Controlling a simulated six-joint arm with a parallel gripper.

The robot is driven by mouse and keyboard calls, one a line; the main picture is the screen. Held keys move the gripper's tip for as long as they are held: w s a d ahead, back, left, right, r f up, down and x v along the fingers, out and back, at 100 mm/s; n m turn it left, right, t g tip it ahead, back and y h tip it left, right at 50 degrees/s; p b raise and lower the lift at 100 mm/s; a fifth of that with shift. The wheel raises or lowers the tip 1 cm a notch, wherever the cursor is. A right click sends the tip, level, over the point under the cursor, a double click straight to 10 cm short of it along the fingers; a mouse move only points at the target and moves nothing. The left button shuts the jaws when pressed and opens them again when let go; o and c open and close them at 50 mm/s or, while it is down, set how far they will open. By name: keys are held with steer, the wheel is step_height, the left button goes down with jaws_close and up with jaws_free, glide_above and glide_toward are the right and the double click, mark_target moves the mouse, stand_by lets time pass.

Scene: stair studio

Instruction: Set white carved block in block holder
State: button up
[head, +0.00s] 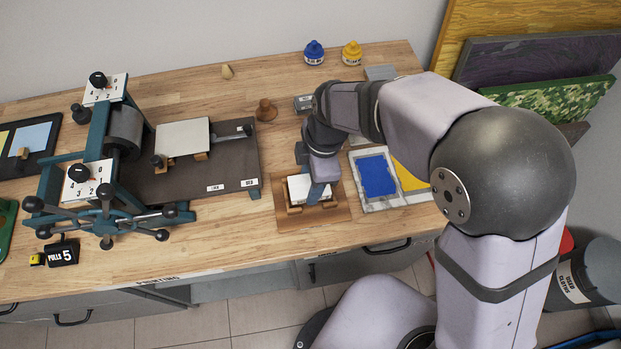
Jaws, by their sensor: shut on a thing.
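In the head view the white carved block (298,188) is at the wooden block holder (283,220), a brown board with small raised pieces along its front. My gripper (316,193) points down over the holder and is shut on the block. The block looks about level and lies over the holder. I cannot tell whether it rests fully on the board or is a little above it. My gripper and wrist hide part of the block's right side.
Left of the holder stands a press with a dark bed (225,177) and a pale plate (182,138). A brown knobbed tool (266,110) stands behind.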

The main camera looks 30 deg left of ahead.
steer(key=shift+f+b, duration=0.85)
steer(key=shift+f, duration=0.3)
stand_by(0.4)
stand_by(0.4)
steer(key=o, duration=1.2)
steer(key=shift+c, duration=0.2)
steer(key=shift+r, duration=0.15)
steer(key=shift+r+p, duration=3.1)
steer(key=shift+r, duration=0.8)
